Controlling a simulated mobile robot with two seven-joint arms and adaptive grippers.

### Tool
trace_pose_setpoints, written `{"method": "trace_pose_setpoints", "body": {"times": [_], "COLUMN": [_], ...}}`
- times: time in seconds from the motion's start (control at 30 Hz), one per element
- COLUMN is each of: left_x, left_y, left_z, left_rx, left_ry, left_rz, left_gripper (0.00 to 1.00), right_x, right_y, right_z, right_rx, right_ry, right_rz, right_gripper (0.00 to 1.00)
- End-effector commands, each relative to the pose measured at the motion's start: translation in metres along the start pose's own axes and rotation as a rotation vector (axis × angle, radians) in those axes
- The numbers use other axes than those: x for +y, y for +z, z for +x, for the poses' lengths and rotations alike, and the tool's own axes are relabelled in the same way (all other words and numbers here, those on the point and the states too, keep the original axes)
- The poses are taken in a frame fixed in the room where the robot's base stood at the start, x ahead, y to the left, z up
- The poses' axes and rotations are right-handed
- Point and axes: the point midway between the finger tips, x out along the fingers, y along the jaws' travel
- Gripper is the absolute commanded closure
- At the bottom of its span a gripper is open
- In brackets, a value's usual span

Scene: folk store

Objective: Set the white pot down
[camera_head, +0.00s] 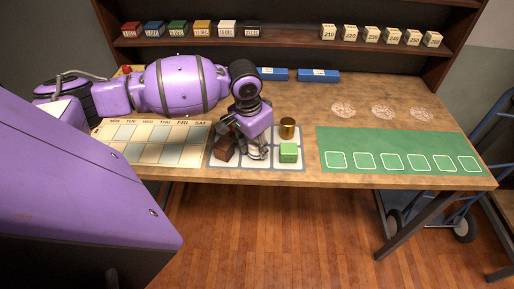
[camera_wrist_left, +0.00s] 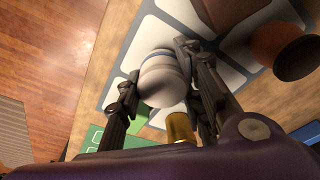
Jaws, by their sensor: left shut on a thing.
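The white pot (camera_wrist_left: 163,78), with a blue-grey band, is between the fingers of my left gripper (camera_head: 255,152) in the left wrist view. The gripper is shut on it, low over the front middle cell of a grey mat with white cells (camera_head: 296,164). In the head view the fingers partly hide the pot, and I cannot tell whether it touches the mat. A dark brown box (camera_head: 223,149) stands to its left and a green box (camera_head: 288,152) to its right. My right gripper is not in view.
A gold cylinder (camera_head: 287,128) stands behind the green box. A reddish-brown round pot (camera_wrist_left: 285,48) shows in the left wrist view. A weekday board (camera_head: 150,143) lies left of the mat, a green mat (camera_head: 390,147) right. Coloured and numbered blocks stand on the shelf (camera_head: 280,43).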

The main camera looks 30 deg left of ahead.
Motion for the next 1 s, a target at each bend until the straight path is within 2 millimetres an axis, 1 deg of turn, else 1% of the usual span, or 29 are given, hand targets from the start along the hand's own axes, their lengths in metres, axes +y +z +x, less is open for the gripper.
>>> {"method": "trace_pose_setpoints", "body": {"times": [0.03, 0.1, 0.33, 0.47, 0.5, 0.6, 0.63, 0.9, 1.0], "left_x": [-0.0002, -0.0007, -0.0006, -0.0003, -0.0004, -0.0004, -0.0004, -0.0005, -0.0009], "left_y": [0.0014, 0.0019, 0.0016, 0.0023, 0.0023, 0.0024, 0.0024, 0.0023, 0.0015], "left_z": [0.0084, 0.0127, 0.0121, 0.0156, 0.0157, 0.0158, 0.0158, 0.0153, 0.0105], "left_rx": [-0.001, 0.001, 0.002, 0.002, 0.002, 0.001, 0.001, 0.002, 0.002], "left_ry": [0.0, -0.002, -0.002, -0.001, -0.002, -0.002, -0.002, -0.002, -0.003], "left_rz": [-0.001, -0.001, 0.0, -0.001, -0.001, -0.001, -0.001, -0.001, 0.0], "left_gripper": [0.95, 0.95, 0.95, 0.95, 0.62, 0.49, 0.47, 0.47, 0.47], "right_x": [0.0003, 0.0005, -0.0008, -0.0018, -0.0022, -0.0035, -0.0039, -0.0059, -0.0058], "right_y": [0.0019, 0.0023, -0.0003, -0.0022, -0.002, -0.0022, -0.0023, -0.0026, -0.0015], "right_z": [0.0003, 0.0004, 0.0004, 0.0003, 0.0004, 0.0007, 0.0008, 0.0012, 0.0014], "right_rx": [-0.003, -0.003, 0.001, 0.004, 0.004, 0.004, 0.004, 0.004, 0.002], "right_ry": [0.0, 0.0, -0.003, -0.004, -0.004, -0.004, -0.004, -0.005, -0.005], "right_rz": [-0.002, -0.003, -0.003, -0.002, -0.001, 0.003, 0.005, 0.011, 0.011], "right_gripper": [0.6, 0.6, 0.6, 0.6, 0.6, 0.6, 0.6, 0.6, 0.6]}}
